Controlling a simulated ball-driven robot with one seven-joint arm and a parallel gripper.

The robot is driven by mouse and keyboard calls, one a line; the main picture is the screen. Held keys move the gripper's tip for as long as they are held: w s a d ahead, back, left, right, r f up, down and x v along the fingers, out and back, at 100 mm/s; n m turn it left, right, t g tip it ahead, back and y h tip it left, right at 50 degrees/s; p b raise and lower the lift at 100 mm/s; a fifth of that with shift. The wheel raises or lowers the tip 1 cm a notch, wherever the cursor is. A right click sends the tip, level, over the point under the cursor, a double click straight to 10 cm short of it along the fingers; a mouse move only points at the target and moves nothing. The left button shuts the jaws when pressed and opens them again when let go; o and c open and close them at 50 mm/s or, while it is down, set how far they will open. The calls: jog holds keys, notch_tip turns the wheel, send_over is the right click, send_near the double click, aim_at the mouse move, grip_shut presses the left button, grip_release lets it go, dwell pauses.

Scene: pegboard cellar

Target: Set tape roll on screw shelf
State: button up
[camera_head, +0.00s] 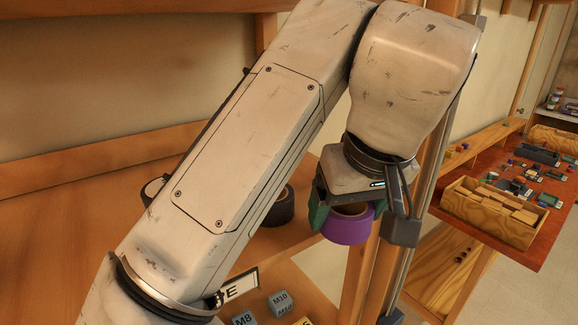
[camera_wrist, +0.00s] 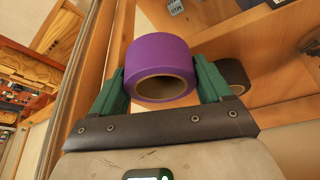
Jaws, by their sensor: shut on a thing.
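The purple tape roll (camera_head: 348,226) is held in my gripper (camera_head: 346,212), beside the wooden rack's front edge. In the wrist view the roll (camera_wrist: 160,58) sits between the two green fingers of my gripper (camera_wrist: 161,82), its hole facing the camera. A lower board (camera_head: 312,290) bears small grey-blue boxes marked M8 (camera_head: 245,318) and M10 (camera_head: 284,303); this looks like the screw shelf. My arm hides much of the rack.
A black tape roll (camera_head: 282,208) stands on the upper board, whose label (camera_head: 240,288) shows "PE"; another roll (camera_head: 152,188) is partly behind my arm. A wooden post (camera_head: 362,270) stands below my gripper. A cluttered red-brown workbench (camera_head: 530,215) with a wooden box (camera_head: 490,213) is at right.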

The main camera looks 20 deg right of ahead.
send_near(311, 180)
jog(key=f, duration=0.4)
jog(key=shift+s, duration=0.35)
jog(key=w, duration=0.1)
jog(key=w+f+b, duration=0.1)
jog(key=w, duration=0.1)
jog(key=shift+d, duration=0.15)
jog(key=shift+f, duration=0.3)
jog(key=o, duration=0.8)
jog(key=shift+f, duration=0.15)
jog(key=shift+o, duration=0.2)
jog(key=shift+s+r+b, duration=0.1)
jog(key=shift+r+b, duration=0.25)
jog(key=shift+r, duration=0.1)
jog(key=s, duration=0.4)
jog(key=s+b, duration=0.1)
jog(key=s, duration=0.3)
jog(key=s+a+b, duration=0.1)
jog(key=s, duration=0.3)
jog(key=shift+s+r, duration=0.15)
jog(key=shift+r, duration=0.15)
